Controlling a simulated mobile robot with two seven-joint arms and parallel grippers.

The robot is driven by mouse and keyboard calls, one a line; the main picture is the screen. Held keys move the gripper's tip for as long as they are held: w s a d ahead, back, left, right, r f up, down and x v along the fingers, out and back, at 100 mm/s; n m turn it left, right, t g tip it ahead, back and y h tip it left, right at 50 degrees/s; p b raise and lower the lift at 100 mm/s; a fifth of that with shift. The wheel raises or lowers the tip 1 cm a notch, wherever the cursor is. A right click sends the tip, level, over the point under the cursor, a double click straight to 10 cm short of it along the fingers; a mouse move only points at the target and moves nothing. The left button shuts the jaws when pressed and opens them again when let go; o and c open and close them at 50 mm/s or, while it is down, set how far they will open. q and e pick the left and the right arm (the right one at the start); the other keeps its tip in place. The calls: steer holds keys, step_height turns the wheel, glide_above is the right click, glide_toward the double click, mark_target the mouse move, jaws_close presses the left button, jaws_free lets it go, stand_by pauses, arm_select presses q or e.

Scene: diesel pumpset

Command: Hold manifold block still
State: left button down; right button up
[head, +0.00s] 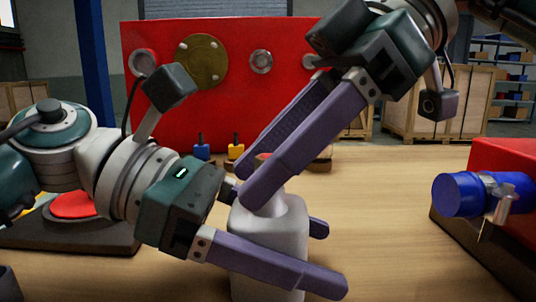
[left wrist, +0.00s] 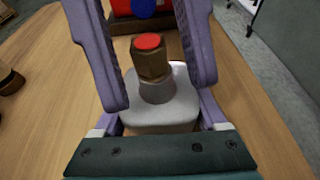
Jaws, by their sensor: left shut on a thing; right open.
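The manifold block (head: 268,220) is a pale grey upright block on the wooden bench. My left gripper (head: 326,257) is shut on it, one finger across its near side and the other tip showing beyond its far side. In the left wrist view the block (left wrist: 165,112) carries a brass fitting (left wrist: 151,68) with a red top. My right gripper (head: 250,183) reaches down from upper right, open. Its fingers stand on either side of the fitting in the left wrist view, with gaps visible. In the head view these fingers hide most of the fitting.
A red panel (head: 225,105) with a brass disc stands behind. Small blue (head: 201,151) and yellow (head: 236,151) pieces stand before it. A red unit with a blue cylinder (head: 480,194) is at right. A dark base with a red disc (head: 73,205) is at left. Bench right of the block is clear.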

steer(key=m+t, duration=0.4)
steer(key=m, duration=0.1)
steer(key=shift+m, duration=0.3)
steer(key=shift+s+a+r+m+t, duration=0.1)
steer(key=shift+a+m+t, duration=0.2)
steer(key=shift+m+t, duration=0.3)
steer(key=shift+d+m+t+h, duration=0.3)
steer(key=shift+m+t+h, duration=0.3)
steer(key=shift+m+t, duration=0.3)
jaws_close()
stand_by(0.3)
